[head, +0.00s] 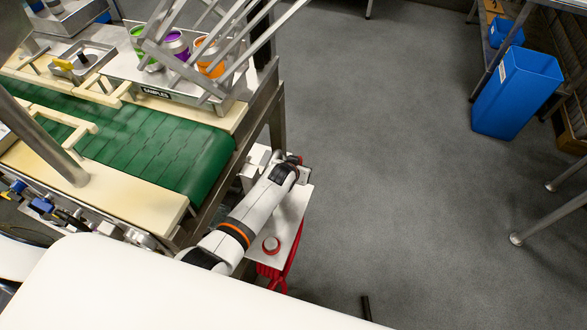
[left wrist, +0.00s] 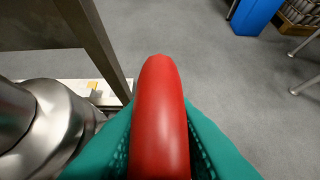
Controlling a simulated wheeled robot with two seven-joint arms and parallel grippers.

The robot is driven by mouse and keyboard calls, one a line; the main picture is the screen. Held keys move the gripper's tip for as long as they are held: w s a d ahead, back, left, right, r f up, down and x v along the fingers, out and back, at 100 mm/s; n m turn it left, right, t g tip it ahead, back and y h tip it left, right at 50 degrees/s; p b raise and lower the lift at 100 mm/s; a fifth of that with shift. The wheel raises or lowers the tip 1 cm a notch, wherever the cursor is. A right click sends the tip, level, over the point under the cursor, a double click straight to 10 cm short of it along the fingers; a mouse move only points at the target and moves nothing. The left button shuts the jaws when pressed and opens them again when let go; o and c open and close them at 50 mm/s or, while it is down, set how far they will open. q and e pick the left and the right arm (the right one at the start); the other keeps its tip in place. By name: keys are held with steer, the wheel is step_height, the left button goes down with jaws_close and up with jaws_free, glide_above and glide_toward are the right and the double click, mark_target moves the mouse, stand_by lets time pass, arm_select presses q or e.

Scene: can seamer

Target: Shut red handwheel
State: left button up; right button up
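A smooth red rounded bar, which looks like part of the red handwheel (left wrist: 160,115), stands upright in the middle of the left wrist view. The teal finger pads of my left gripper (left wrist: 160,135) press against both its sides, so the gripper appears shut on it. In the head view my white arm with an orange ring reaches to the end of the green conveyor. Its fingers are hidden there, and only a small red patch (head: 297,159) shows at its tip. The wheel's full shape is not visible. My right gripper is in neither view.
The green conveyor (head: 150,150) and its steel frame stand left of the arm. A blue bin (head: 516,92) stands far right. The grey floor between is clear.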

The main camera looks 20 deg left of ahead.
arm_select(q)
steer(key=p+v, duration=0.1)
steer(key=v, duration=1)
steer(key=shift+s+r, duration=0.25)
steer(key=shift+s, duration=0.1)
steer(key=s+a+r+m+g, duration=0.1)
steer(key=s+a+r+g, duration=0.2)
steer(key=s, duration=1)
steer(key=s+r+m+g, duration=0.15)
steer(key=s+r, duration=0.35)
steer(key=s, duration=0.8)
step_height(320, 180, down, 29)
steer(key=s+g+b, duration=0.1)
steer(key=s+g, duration=0.1)
steer(key=s+a+f+g, duration=0.1)
steer(key=s+a+f, duration=0.2)
steer(key=s+f, duration=1.1)
steer(key=shift+s+f+b, duration=0.3)
steer(key=shift+s+b, duration=0.15)
steer(key=shift+s, duration=0.25)
